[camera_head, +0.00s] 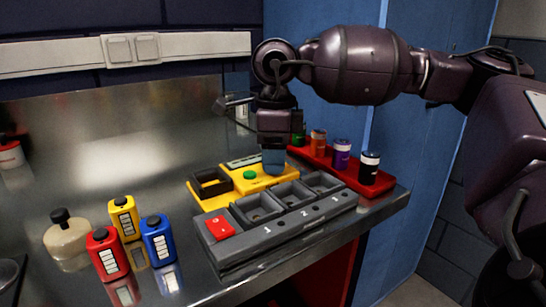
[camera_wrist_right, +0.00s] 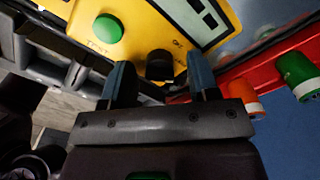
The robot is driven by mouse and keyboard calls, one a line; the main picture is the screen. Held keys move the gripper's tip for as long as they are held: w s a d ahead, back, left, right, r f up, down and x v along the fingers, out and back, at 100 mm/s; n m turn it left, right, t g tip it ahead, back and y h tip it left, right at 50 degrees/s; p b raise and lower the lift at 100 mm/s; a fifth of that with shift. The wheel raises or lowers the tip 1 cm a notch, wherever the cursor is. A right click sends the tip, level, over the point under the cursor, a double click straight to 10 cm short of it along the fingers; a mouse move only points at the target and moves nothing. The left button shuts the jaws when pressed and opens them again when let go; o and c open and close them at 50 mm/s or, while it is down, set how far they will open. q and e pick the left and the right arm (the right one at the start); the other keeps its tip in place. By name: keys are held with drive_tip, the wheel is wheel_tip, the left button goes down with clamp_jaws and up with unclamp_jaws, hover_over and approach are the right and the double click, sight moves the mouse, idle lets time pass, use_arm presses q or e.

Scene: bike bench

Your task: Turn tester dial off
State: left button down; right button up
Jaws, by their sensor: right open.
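The yellow tester (camera_head: 254,184) sits on the metal bench behind the grey tray, with a green button (camera_head: 249,175) and a display strip. In the right wrist view the tester (camera_wrist_right: 142,22) shows its green button (camera_wrist_right: 107,28), display (camera_wrist_right: 195,18) and black dial (camera_wrist_right: 160,65), with small lettering by the dial. My right gripper (camera_head: 273,162) points down over the tester's right part and hides the dial in the head view. In the wrist view the right gripper (camera_wrist_right: 159,72) is open, one blue-grey finger on each side of the dial. Contact cannot be told. My left gripper is out of view.
The grey numbered tray (camera_head: 290,222) with a red block (camera_head: 220,228) lies in front. A red rack (camera_head: 350,172) with several capped canisters stands close on the right. Red, yellow and blue packs (camera_head: 157,238) and a beige bottle (camera_head: 66,235) stand left. The bench's back left is mostly clear.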

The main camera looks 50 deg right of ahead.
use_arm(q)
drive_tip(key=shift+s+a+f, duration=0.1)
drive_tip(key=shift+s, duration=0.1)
use_arm(e)
drive_tip(key=shift+c, duration=0.5)
drive_tip(key=c, duration=0.8)
